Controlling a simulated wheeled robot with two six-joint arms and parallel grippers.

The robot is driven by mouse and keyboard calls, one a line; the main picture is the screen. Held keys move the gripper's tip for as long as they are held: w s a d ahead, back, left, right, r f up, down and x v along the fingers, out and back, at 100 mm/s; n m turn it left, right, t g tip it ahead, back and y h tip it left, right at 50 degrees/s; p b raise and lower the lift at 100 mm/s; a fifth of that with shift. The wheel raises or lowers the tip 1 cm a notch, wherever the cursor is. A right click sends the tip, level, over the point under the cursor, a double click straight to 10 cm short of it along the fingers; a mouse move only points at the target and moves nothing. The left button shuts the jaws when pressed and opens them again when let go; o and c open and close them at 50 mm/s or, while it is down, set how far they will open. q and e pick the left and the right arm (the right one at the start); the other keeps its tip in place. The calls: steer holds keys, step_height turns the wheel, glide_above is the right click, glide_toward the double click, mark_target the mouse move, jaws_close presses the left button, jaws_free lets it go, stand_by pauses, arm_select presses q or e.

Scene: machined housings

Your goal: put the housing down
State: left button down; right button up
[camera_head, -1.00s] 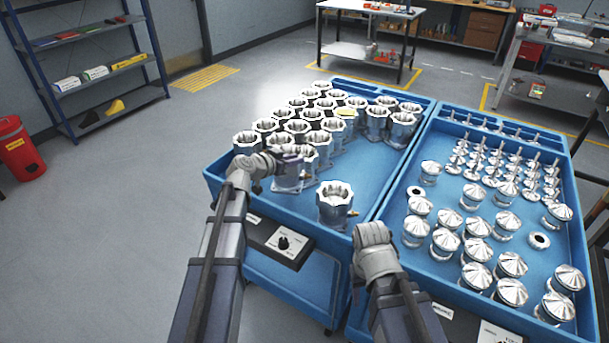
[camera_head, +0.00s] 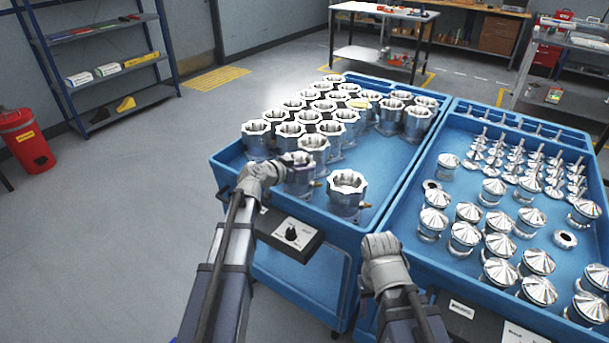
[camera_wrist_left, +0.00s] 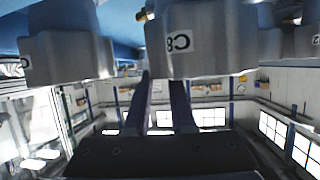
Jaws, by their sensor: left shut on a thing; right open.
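My left gripper (camera_head: 282,168) is shut on a silver machined housing (camera_head: 301,182) at the near left of the left blue tray. In the left wrist view, my gripper's two dark fingers (camera_wrist_left: 165,105) reach up to this housing (camera_wrist_left: 195,50), which carries a dark marking on its side. It looks upright, low over the tray or on it; I cannot tell whether its base touches. Another housing (camera_head: 346,192) stands just to its right, near the front edge. My right gripper (camera_head: 381,245) is open near the front of the trays; its fingertips are hard to make out.
Several housings (camera_head: 322,108) stand in rows behind the held one. The left blue tray (camera_head: 385,165) has bare floor to the right of them. The right blue tray (camera_head: 400,235) holds several conical-topped parts and stemmed parts. A control box (camera_head: 290,236) is on the cart's front.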

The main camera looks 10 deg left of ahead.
arm_select(q)
steer(key=shift+f, duration=0.1)
steer(key=c, duration=1.2)
jaws_free()
steer(key=shift+f, duration=0.15)
steer(key=o, duration=0.4)
steer(key=shift+o, duration=0.2)
steer(key=shift+s+a+r, duration=0.1)
steer(key=shift+s+r, duration=0.1)
steer(key=shift+r, duration=0.05)
steer(key=p+v, duration=0.4)
steer(key=v, duration=0.7)
steer(key=shift+s+p, duration=0.25)
steer(key=shift+p, duration=0.15)
